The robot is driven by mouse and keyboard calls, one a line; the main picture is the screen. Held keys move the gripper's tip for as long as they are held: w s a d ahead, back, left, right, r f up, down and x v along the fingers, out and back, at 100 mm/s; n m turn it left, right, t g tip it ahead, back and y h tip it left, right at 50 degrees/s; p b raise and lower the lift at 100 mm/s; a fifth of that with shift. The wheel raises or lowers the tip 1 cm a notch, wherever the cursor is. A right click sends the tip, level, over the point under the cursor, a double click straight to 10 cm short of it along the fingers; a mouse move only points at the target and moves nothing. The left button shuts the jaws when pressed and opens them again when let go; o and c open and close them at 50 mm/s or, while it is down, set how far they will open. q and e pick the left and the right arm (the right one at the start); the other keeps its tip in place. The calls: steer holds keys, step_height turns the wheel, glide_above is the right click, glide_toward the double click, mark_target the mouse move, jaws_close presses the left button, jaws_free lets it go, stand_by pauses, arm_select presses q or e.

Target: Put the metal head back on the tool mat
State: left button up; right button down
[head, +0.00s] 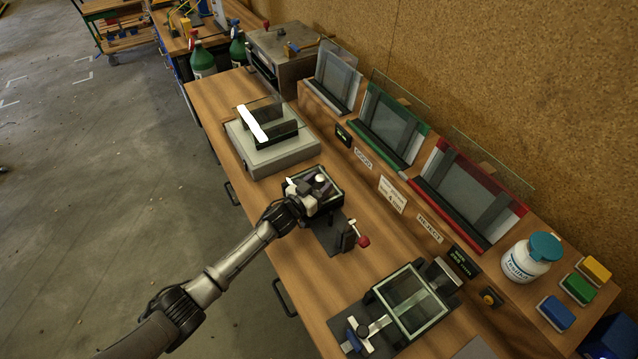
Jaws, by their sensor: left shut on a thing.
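My left gripper (312,186) reaches in from the left over a small dark framed fixture (337,200) on the bench. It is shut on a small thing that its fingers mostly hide. A pale, shiny round bit (320,178) shows at the fingertips; it may be the metal head, but I cannot tell for sure. A dark mat (324,236) lies on the bench just in front of the fixture, and it may be the tool mat. A red-knobbed lever tool (352,237) stands at its right edge. My right gripper is not in view.
A pale box with a lit strip and glass (275,158) stands behind. Glass racks, one green (385,130) and one red (465,200), line the back. A glass-framed fixture (412,297), white bottle (528,260) and colored blocks (577,287) are at right. Bare wood (290,240) lies in front.

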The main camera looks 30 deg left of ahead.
arm_select(q)
steer(key=shift+w+r, duration=0.1)
steer(key=shift+w, duration=0.05)
steer(key=shift+f, duration=0.3)
steer(key=o, duration=1.2)
steer(key=shift+c, duration=0.2)
steer(key=shift+o, duration=0.2)
